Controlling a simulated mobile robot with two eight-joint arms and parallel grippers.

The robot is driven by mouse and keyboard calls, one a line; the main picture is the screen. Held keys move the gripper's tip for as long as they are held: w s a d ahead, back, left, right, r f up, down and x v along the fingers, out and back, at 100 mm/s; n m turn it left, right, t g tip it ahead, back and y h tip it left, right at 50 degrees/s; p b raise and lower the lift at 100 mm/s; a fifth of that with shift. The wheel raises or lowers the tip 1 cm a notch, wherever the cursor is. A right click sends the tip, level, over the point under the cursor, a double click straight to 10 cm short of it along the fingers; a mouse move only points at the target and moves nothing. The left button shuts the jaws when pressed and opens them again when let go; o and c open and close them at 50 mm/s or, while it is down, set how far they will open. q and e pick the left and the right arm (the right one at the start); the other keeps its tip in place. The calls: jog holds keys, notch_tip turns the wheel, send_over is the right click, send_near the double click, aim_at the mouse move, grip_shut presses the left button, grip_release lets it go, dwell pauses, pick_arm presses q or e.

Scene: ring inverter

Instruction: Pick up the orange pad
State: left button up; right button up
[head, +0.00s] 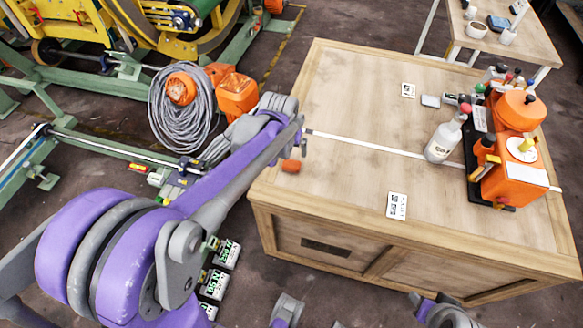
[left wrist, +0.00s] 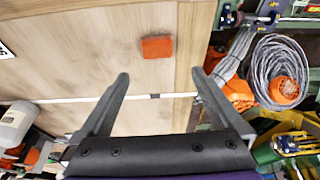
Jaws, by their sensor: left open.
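The orange pad (head: 291,166) is a small rounded block lying on the wooden crate table near its left edge. In the left wrist view the pad (left wrist: 156,47) lies beyond the fingertips, roughly centred between them. My left gripper (head: 302,138) hangs over the table's left edge beside the pad. In the left wrist view its two fingers (left wrist: 160,76) are wide apart with nothing between them, and the pad is apart from both.
The wooden crate table (head: 345,100) has a white strip across it. A white bottle (head: 443,140) and an orange machine (head: 515,180) stand at its right. A grey cable coil (head: 182,125) and green-yellow machinery (head: 90,85) are left. The table's middle is mostly clear.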

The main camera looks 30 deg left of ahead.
aim_at(291, 164)
pick_arm(q)
jog(key=x, duration=0.3)
jog(key=b+x, duration=0.1)
jog(key=x, duration=0.5)
jog(key=shift+s+d+f, duration=0.15)
jog(key=shift+d+f, duration=0.1)
jog(key=shift+f, duration=0.1)
jog(key=c, duration=1.3)
jog(key=shift+o, duration=0.2)
notch_tip(291, 164, up, 10)
jog(key=p, duration=0.1)
jog(key=shift+r, duration=0.1)
